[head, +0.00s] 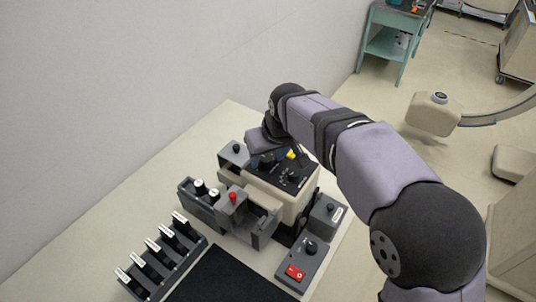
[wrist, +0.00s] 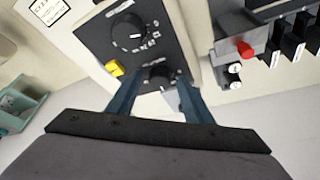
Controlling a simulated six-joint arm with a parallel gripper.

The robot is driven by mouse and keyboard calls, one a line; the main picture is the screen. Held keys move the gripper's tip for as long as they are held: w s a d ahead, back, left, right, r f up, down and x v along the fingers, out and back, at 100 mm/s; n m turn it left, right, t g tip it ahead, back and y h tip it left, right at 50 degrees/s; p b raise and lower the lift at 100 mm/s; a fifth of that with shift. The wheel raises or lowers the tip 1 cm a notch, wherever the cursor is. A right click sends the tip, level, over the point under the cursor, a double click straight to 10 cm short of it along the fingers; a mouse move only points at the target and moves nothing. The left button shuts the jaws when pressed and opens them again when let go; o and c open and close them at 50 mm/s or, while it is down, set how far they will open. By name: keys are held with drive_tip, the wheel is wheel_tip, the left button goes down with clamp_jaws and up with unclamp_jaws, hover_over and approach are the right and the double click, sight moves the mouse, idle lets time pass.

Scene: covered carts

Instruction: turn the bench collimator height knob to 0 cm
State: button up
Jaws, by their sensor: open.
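The bench collimator is a beige box with a black control panel (head: 277,180), which also fills the upper middle of the wrist view (wrist: 150,48). The panel carries a large black dial knob (wrist: 128,30) with white scale marks around it, and a second dark knob (wrist: 158,76) below it. The labels are too small to read, so I cannot tell which knob sets height. My gripper (wrist: 158,88) is open, its two blue-grey fingers on either side of the second knob in the wrist view. I cannot tell whether they touch it.
A yellow button (wrist: 114,68) sits on the panel close to the left finger. A grey box with a red knob (head: 233,197) stands beside the collimator. A control box with a red switch (head: 296,272), a black mat (head: 225,280) and a rack of levers (head: 165,255) lie in front.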

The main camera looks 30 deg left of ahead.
drive_tip(key=shift+c, duration=0.5)
drive_tip(key=c, duration=1)
drive_tip(key=shift+o, duration=0.2)
drive_tip(key=shift+n, duration=0.3)
drive_tip(key=n, duration=0.1)
drive_tip(key=n+g, duration=0.1)
drive_tip(key=n, duration=0.1)
drive_tip(key=shift+w+n+y, duration=0.25)
drive_tip(key=shift+n+y, duration=0.05)
drive_tip(key=shift+y, duration=0.1)
drive_tip(key=n+g, duration=0.1)
drive_tip(key=n, duration=0.2)
drive_tip(key=shift+w+r+n+g, duration=0.15)
drive_tip(key=shift+n+g, duration=0.15)
drive_tip(key=shift+g, duration=0.1)
drive_tip(key=n+p, duration=0.1)
drive_tip(key=n, duration=0.1)
drive_tip(key=n+g+p, duration=0.1)
drive_tip(key=n+p, duration=0.1)
drive_tip(key=shift+w+r+g, duration=0.1)
drive_tip(key=shift+w+g, duration=0.1)
drive_tip(key=shift+g, duration=0.1)
drive_tip(key=shift+w+a+n+g+h+p, duration=0.1)
drive_tip(key=shift+n+g+h+p, duration=0.35)
drive_tip(key=shift+n+p, duration=0.95)
drive_tip(key=shift+n, duration=0.3)
